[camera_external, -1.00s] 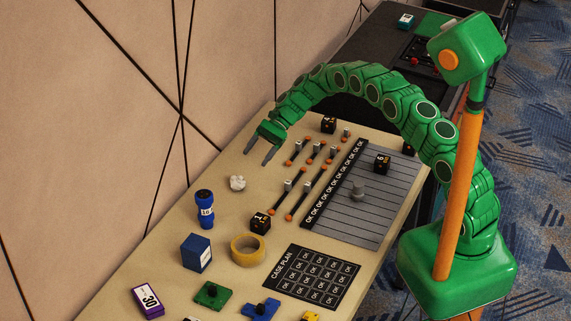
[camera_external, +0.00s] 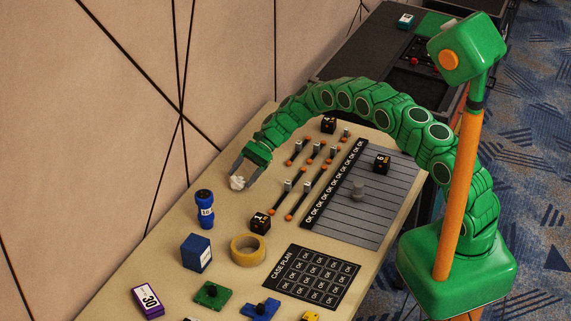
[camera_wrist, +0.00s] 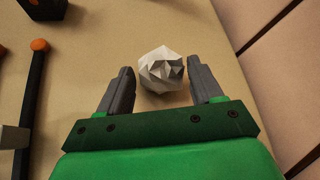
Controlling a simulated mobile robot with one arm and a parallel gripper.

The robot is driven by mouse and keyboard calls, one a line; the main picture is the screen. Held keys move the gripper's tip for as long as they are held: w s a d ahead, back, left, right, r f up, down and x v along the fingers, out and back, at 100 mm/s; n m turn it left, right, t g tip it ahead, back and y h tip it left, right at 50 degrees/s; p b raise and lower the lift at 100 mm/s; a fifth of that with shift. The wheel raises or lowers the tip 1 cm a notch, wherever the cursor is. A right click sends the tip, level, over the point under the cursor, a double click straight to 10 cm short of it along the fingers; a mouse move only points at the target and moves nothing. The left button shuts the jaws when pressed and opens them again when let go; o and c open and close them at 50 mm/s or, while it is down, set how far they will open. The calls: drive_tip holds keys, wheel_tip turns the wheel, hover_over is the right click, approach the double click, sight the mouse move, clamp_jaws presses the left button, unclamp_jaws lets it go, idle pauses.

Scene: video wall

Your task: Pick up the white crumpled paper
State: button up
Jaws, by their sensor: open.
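The white crumpled paper (camera_external: 237,183) is a small faceted ball on the tan table (camera_external: 165,250), near the wall. It also shows in the wrist view (camera_wrist: 161,70). My gripper (camera_external: 241,176) is open, with its grey fingers down at the paper. In the wrist view the paper lies between and slightly beyond the fingertips of my gripper (camera_wrist: 160,76), with a gap on each side. I cannot tell from the pictures whether the fingertips touch the table.
A blue cylinder (camera_external: 205,209), a blue box (camera_external: 196,253) and a tape roll (camera_external: 248,250) stand nearer the camera. A black cube (camera_external: 261,222) and several orange-ended sliders (camera_external: 290,194) lie to the right. The wall (camera_external: 90,130) runs close along the left.

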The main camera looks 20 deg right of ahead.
drive_tip(key=shift+x, duration=0.85)
drive_tip(key=c, duration=0.7)
drive_tip(key=shift+r, duration=0.1)
